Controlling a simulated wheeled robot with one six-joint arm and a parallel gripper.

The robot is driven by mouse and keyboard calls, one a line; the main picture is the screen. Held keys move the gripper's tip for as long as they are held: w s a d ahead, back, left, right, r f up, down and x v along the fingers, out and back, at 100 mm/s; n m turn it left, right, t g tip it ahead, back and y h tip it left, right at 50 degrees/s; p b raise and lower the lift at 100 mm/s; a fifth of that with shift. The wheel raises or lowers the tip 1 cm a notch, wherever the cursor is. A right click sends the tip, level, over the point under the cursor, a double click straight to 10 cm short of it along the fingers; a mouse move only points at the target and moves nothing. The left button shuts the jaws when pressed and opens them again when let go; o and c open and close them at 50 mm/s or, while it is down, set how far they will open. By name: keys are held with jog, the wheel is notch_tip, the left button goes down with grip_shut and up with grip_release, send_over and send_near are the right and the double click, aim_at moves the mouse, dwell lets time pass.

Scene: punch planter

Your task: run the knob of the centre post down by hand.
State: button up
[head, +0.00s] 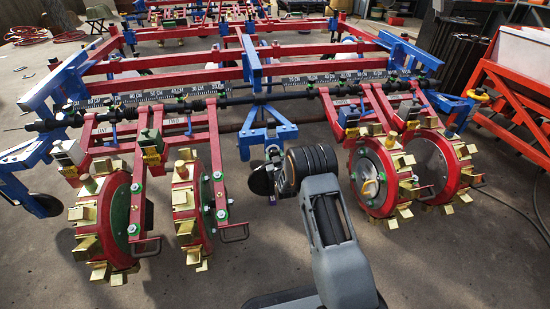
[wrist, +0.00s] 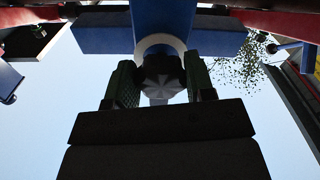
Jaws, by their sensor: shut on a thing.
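The centre post is blue and stands in the middle of the red frame in the head view (head: 249,55). In the wrist view the blue post (wrist: 163,18) is seen from below, with a pale ring (wrist: 145,43) at its lower end. A dark, fluted knob (wrist: 162,68) sits under that ring. My gripper (wrist: 158,88) has a green-and-black finger on each side of the knob and is shut on it. In the head view my wrist and arm hide the knob and fingers.
Toothed punch wheels stand left (head: 112,215) and right (head: 375,180) of my arm, with handles sticking out. A blue bracket (head: 268,130) spreads just behind my wrist. Red beams (wrist: 30,15) flank the post overhead. Open concrete floor lies between the wheel pairs.

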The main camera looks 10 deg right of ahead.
jog(key=shift+c, duration=1.2)
jog(key=m, duration=0.3)
jog(key=shift+a+m, duration=0.1)
jog(key=shift+m, duration=0.2)
jog(key=o, duration=0.9)
jog(key=shift+s, duration=0.1)
jog(key=shift+s+p, duration=2.35)
jog(key=shift+s, duration=4.5)
jog(key=shift+s, duration=0.1)
